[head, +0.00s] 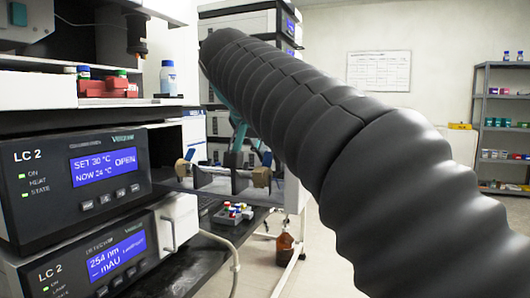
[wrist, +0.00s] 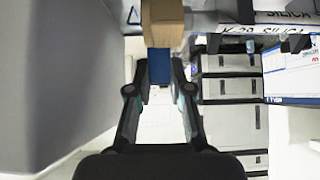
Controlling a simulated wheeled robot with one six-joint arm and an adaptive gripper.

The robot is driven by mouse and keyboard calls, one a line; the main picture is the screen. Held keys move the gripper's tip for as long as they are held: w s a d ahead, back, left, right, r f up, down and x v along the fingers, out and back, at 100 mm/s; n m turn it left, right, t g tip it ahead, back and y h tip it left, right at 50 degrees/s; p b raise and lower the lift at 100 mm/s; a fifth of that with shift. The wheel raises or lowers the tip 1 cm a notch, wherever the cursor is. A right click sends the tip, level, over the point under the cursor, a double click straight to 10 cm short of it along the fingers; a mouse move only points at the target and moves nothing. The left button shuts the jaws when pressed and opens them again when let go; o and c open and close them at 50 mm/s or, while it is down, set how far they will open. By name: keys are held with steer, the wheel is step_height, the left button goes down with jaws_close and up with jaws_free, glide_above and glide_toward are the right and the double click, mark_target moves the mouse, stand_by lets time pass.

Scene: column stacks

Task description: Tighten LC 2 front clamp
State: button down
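The LC 2 column (head: 222,181) lies horizontally in its holder in front of the LC 2 oven (head: 90,180). A brass-coloured fitting (head: 262,177) is at its right end. A blue lever (head: 188,157) stands at its left end. In the wrist view, a blue lever (wrist: 159,66) hangs from a tan block (wrist: 165,22) beside the column. My gripper (wrist: 162,72) has its two fingertips on either side of this lever. Whether they press on it cannot be told. In the head view my arm hides most of the gripper.
The LC 2 detector (head: 95,262) sits below the oven. A small rack of vials (head: 232,212) and a brown bottle (head: 285,247) are below the column. Another instrument stack (head: 250,22) stands behind my arm. Shelves (head: 500,120) line the far right.

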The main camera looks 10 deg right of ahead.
mark_target(264, 168)
steer(key=shift+w+d+f+g+y, duration=0.2)
steer(key=shift+w+g+y, duration=0.2)
steer(key=shift+g, duration=0.1)
steer(key=shift+d+f+g+y, duration=0.1)
steer(key=shift+f+g+y, duration=0.1)
steer(key=shift+g+y, duration=0.35)
steer(key=c, duration=1)
jaws_free()
steer(key=shift+c, duration=0.2)
steer(key=shift+r, duration=0.1)
steer(key=shift+v, duration=3.65)
steer(key=shift+w, duration=0.1)
